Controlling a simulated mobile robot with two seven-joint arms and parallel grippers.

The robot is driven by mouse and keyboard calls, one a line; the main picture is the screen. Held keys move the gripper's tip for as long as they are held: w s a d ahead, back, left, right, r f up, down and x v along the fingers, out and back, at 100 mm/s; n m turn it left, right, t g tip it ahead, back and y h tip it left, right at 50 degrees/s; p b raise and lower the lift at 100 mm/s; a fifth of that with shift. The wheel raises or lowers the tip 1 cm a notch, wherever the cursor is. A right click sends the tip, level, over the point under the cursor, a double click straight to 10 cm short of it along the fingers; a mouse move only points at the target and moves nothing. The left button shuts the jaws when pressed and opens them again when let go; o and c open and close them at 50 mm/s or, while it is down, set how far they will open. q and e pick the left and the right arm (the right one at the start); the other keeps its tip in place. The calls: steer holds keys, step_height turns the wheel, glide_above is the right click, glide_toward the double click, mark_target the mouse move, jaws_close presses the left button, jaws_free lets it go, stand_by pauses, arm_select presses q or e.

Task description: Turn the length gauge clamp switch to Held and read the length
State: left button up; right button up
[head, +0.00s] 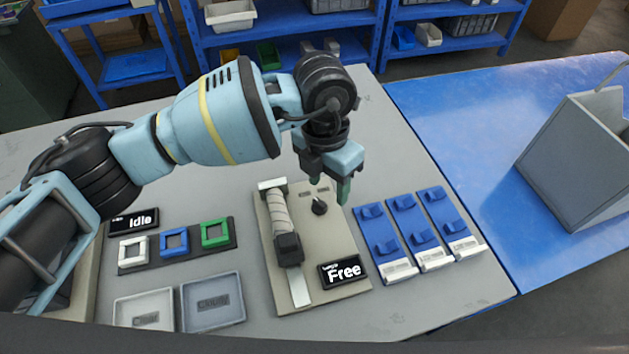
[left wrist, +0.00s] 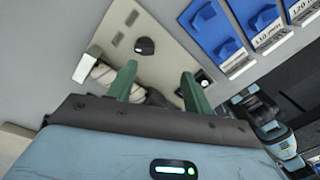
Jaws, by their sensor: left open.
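The length gauge (head: 268,250) is a beige plate on the grey table with a wrapped roll (head: 277,212) along it and a dark sliding block (head: 289,249). Its clamp switch, a black round knob (head: 319,207), sits near the plate's far right; it also shows in the left wrist view (left wrist: 145,46). A display (head: 344,270) on the plate reads "Free". My left gripper (head: 329,187) points down above the knob's far side, open and empty, with green fingers. In the left wrist view the knob is beyond the fingertips (left wrist: 158,78), apart from them. My right gripper is not in view.
Several blue gauge blocks (head: 412,233) with white labels stand right of the plate. At left are an "Idle" display (head: 133,222), white, blue and green square frames (head: 175,243) and two shallow trays (head: 212,303). A grey bin (head: 575,160) stands on the blue table.

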mark_target(320, 202)
arm_select(q)
steer(key=shift+w+a+r+t+y, duration=0.15)
steer(key=shift+w+a+r+y, duration=0.05)
steer(key=shift+w+a, duration=0.2)
steer(key=shift+w+a+r+t+y, duration=0.2)
steer(key=shift+w+a, duration=0.1)
steer(key=shift+w, duration=0.15)
steer(key=shift+s+f, duration=0.1)
steer(key=shift+s+d+f, duration=0.1)
steer(key=shift+f, duration=0.2)
step_height(320, 202, down, 7)
steer(key=c, duration=1)
